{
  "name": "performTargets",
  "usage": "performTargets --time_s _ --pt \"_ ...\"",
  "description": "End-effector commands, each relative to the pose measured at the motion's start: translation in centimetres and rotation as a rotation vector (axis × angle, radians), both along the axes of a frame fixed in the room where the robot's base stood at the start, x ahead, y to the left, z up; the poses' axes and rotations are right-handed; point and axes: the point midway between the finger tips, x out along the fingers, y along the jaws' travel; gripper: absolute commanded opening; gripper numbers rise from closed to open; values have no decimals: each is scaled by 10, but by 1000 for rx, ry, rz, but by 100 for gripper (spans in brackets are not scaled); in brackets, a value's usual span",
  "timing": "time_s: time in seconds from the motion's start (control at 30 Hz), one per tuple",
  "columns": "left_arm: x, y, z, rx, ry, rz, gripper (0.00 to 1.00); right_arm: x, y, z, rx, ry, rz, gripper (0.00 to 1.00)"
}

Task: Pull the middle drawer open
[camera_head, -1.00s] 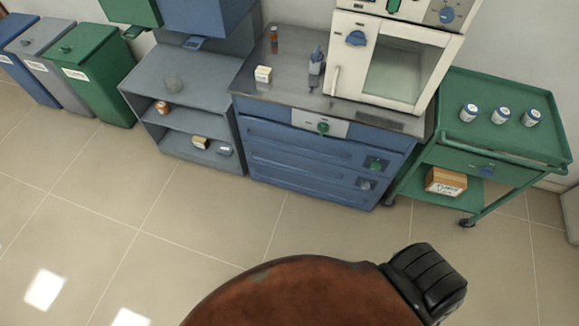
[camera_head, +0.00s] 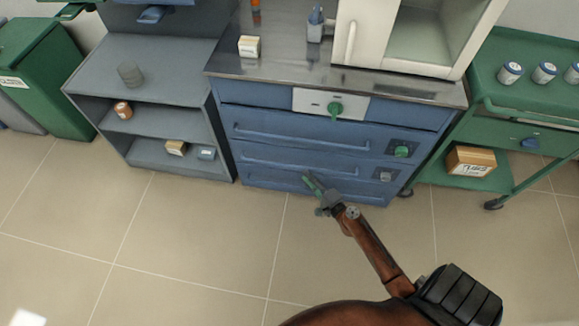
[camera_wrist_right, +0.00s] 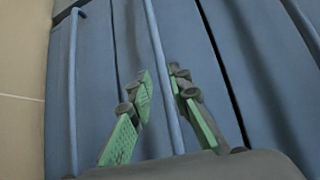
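A blue drawer cabinet (camera_head: 265,178) stands ahead with long horizontal bar handles; its drawers look shut. In the head view my right gripper (camera_head: 312,181), with green finger pads, is low in front of the cabinet. In the right wrist view the right gripper (camera_wrist_right: 160,80) is open, with its fingers apart on either side of a long bar handle (camera_wrist_right: 155,35). The fingers do not visibly clamp the bar. Another bar handle (camera_wrist_right: 72,90) runs parallel, closer to the floor side. My left gripper is not in view.
A grey open shelf (camera_head: 150,85) stands left of the cabinet, and a green cart (camera_head: 500,95) stands to the right. An oven-like furnace (camera_head: 420,40) sits on the metal worktop (camera_head: 285,65). The tiled floor in front is clear.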

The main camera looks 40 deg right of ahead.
Motion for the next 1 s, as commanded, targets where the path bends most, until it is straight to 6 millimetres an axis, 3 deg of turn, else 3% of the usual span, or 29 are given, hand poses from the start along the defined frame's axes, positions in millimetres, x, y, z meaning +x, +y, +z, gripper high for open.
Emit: performTargets --time_s 0.3,0.5,0.87,1.0 --pt "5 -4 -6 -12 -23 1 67 47 -3 -5 0 -1 1 18" --pt "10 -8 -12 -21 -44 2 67 68 -5 -9 -1 0 0 18" --pt "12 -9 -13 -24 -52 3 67 73 -5 -10 -1 1 0 18" --pt "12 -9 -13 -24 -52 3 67 73 -5 -10 -1 1 0 8"
